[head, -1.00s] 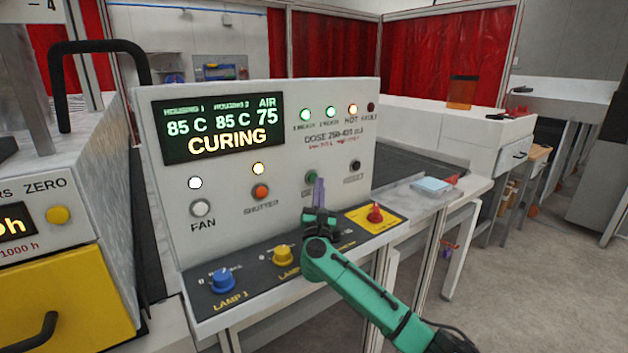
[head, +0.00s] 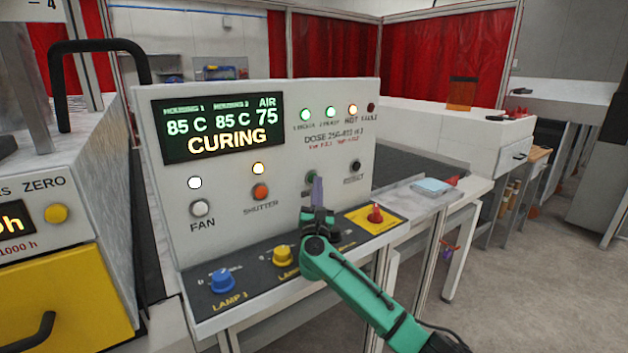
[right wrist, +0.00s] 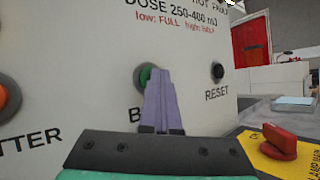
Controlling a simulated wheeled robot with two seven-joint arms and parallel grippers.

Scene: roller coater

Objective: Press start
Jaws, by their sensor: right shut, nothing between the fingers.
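The control panel (head: 290,200) is a grey upright face with a display (head: 217,128) reading "CURING", 85 C, 85 C and air 75. My right gripper (head: 318,188) is shut and empty, its purple fingers pointing at the panel. In the right wrist view its fingertips (right wrist: 158,76) overlap a green button (right wrist: 142,76), which shows partly behind them. The button's label is mostly hidden; only a "B" shows. In the head view only the green button's edge (head: 310,177) shows. I cannot tell whether the fingers touch it. My left gripper is not in view.
A black RESET button (right wrist: 217,72) is right of the green one. The orange shutter button (head: 260,191) and white fan button (head: 201,208) are to the left. Below are blue (head: 222,281) and yellow (head: 283,256) knobs and a red switch (head: 375,214).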

